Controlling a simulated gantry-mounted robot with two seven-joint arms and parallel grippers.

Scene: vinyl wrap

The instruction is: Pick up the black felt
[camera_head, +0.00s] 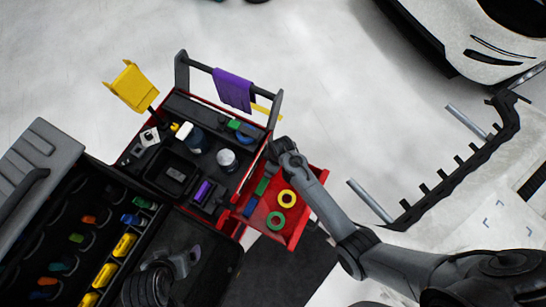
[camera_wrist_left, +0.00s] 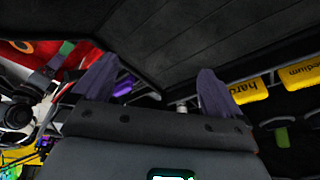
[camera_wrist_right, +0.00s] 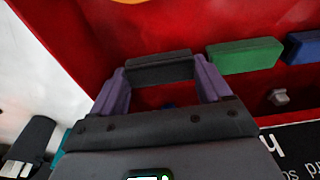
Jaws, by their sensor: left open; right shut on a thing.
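The black felt (camera_wrist_right: 160,68) is a small dark block between the two purple fingers of my right gripper (camera_wrist_right: 162,82), which is shut on it. In the right wrist view it is in front of the red tray, beside a green block (camera_wrist_right: 245,55) and a blue block (camera_wrist_right: 306,47). In the head view my right gripper (camera_head: 277,150) is at the upper end of the red tray (camera_head: 312,182); the felt is hard to make out there. My left gripper (camera_wrist_left: 155,88) is open and empty, over the dark case at the lower left of the head view.
A white car (camera_head: 480,45) is at the upper right.

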